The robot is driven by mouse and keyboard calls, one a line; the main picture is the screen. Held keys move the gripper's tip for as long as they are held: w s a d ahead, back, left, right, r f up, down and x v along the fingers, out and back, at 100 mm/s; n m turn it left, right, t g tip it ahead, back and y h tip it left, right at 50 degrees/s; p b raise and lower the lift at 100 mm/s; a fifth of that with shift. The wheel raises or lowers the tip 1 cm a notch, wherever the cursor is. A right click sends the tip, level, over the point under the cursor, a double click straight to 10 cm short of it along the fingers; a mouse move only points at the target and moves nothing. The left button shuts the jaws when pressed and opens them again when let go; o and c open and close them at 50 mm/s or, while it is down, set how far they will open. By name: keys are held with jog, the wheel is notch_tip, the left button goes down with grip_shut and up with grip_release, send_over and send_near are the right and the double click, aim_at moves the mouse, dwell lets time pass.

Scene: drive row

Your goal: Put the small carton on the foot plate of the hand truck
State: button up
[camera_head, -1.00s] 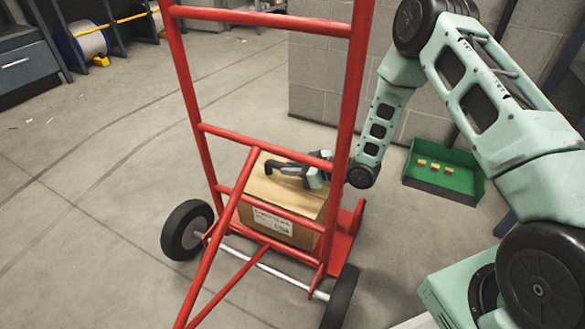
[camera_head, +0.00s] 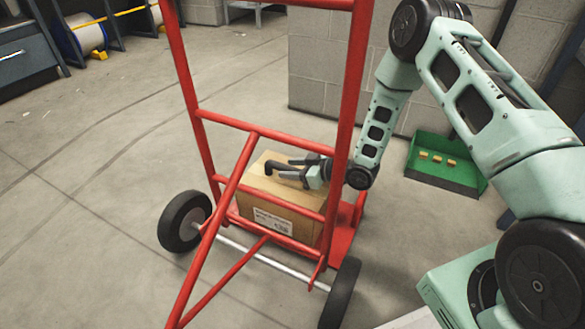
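The small carton (camera_head: 290,190), brown with a white label on its near side, stands upright behind the lower bars of the red hand truck (camera_head: 203,148). It appears to rest on the red foot plate (camera_head: 343,240), whose right part shows beside it. The bars cover parts of the carton, and its underside is hidden. My gripper (camera_head: 279,168) is over the carton's top, reaching in from the right behind the right upright. Its black fingers look apart with nothing between them. I cannot tell whether they touch the carton.
The hand truck's wheels (camera_head: 186,221) and slanted red braces stand on my side. A green tray (camera_head: 447,178) with several small orange blocks lies at the right by the grey block wall (camera_head: 335,85). The floor at left is clear.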

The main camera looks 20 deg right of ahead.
jog(key=shift+r, duration=0.2)
jog(key=p+v, duration=0.5)
jog(key=v, duration=0.6)
jog(key=shift+s+d+p, duration=0.25)
jog(key=shift+p, duration=0.15)
jog(key=shift+s+d, duration=0.1)
